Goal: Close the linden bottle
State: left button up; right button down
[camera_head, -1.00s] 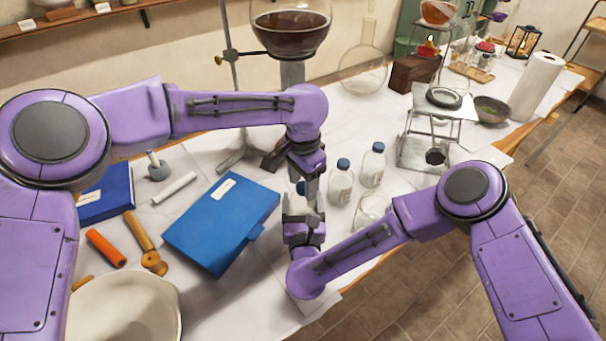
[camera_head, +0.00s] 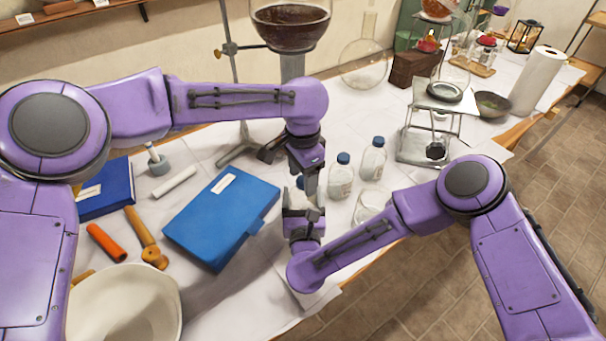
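A clear bottle (camera_head: 297,199) with a blue cap (camera_head: 300,183) stands between my two grippers; no label is readable, so I cannot tell by name that it is the linden bottle. My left gripper (camera_head: 309,188) points down from above, its fingers at the cap; they partly hide it, and their gap is unclear. My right gripper (camera_head: 302,209) reaches in from the front, its fingers on both sides of the bottle's body, seemingly shut on it. The bottle's lower part is hidden by the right gripper. The cap's fit on the neck is too small to tell.
Two similar blue-capped bottles (camera_head: 341,178) (camera_head: 373,160) stand close by on the right, with a glass beaker (camera_head: 371,203) in front. A blue book (camera_head: 222,218) lies left. A stand with a dark-filled flask (camera_head: 291,30) is behind. The table's front edge is near my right forearm.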

pick_arm(q)
notch_tip(320, 180, up, 12)
dwell(0.5)
pick_arm(e)
grip_release()
jog(key=s+b, duration=0.2)
jog(key=s, duration=0.7)
jog(key=shift+s+d, duration=0.1)
jog(key=shift+s, duration=0.25)
pick_arm(q)
notch_tip(320, 180, down, 3)
jog(key=shift+r+b, duration=0.2)
jog(key=shift+b, duration=0.1)
pick_arm(e)
jog(key=shift+s+d, duration=0.1)
jog(key=shift+s, duration=0.3)
